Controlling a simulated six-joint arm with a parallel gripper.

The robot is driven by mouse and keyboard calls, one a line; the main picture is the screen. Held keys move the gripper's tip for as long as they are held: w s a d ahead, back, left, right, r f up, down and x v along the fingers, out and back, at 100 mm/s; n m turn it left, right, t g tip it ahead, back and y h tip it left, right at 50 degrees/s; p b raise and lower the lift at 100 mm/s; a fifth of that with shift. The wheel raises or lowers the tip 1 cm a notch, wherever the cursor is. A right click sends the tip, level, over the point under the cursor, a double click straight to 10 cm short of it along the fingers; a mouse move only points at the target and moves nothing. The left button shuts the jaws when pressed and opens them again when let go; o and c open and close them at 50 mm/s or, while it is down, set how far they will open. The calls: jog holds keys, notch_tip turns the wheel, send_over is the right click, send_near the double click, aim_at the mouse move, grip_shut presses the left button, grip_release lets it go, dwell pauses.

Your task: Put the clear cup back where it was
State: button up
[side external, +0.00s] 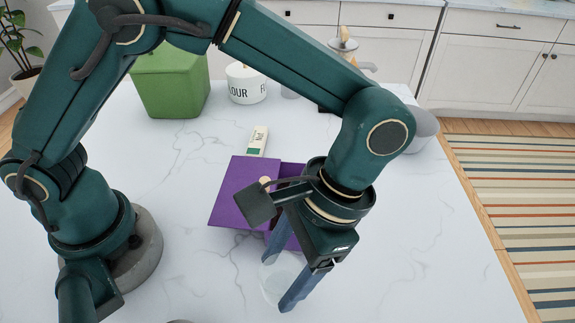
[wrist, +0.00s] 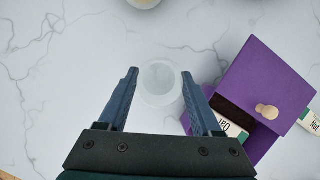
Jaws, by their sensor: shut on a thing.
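The clear cup (wrist: 160,82) is between the two fingers of my gripper (wrist: 160,85) in the wrist view, and my gripper is shut on it. In the side view the cup (side external: 277,285) is faint and see-through between my fingertips (side external: 279,280), over the white marble top. I cannot tell whether its base touches the surface. In the side view the door panel (side external: 235,190) is partly hidden by my wrist.
A carton (wrist: 228,128) shows in the rack's opening. Another small carton (side external: 257,140) lies outside it. A green bin (side external: 172,85) and a white flour canister (side external: 246,84) stand farther back. The marble to the left in the wrist view is clear.

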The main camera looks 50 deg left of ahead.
aim_at(279, 288)
jog(key=shift+f, duration=1.5)
jog(key=shift+f, duration=0.1)
jog(key=o, duration=1.5)
